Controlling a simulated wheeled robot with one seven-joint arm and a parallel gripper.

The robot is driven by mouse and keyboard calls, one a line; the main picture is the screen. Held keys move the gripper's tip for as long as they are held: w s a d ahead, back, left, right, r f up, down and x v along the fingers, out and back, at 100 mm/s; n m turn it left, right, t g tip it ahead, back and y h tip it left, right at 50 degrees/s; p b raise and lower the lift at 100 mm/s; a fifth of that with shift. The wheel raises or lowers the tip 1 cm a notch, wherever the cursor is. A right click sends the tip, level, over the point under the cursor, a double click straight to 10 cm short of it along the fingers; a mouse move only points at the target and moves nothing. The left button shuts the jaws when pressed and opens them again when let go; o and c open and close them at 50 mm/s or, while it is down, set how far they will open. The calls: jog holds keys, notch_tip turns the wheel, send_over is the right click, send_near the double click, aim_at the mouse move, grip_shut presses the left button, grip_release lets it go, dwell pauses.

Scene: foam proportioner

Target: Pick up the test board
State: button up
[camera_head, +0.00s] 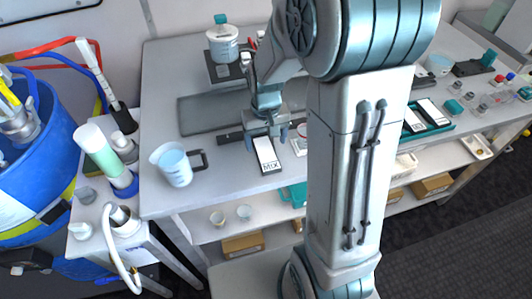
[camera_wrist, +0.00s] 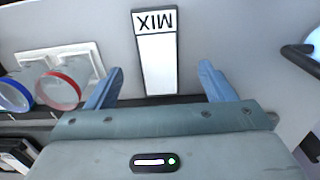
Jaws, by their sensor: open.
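A narrow dark-edged board with a white face marked MIX (camera_head: 267,157) lies on the bench below my gripper. It also shows in the wrist view (camera_wrist: 157,62), running up the picture between the two fingers. I take it for the test board, though its label says only MIX. My gripper (camera_head: 266,141) is open, with its fingers pointing down over the board's far end. In the wrist view the gripper (camera_wrist: 158,80) has one blue finger on each side of the board, with a clear gap on both sides. I cannot tell how high the fingers are above the bench.
A jug (camera_head: 175,166) stands left of the board. A dark strip (camera_head: 229,138) lies behind it. Red and blue rings (camera_wrist: 58,90) are close to the left finger in the wrist view. Similar white-faced boards (camera_head: 433,112) lie on a teal tray at right. The bench's front edge is near.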

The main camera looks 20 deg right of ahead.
aim_at(268, 157)
jog(key=f, duration=0.2)
jog(key=s+f+p, duration=0.1)
jog(key=f, duration=0.1)
jog(key=shift+d, duration=0.15)
jog(key=shift+f, duration=0.65)
jog(key=shift+c, duration=0.3)
jog(key=c, duration=1)
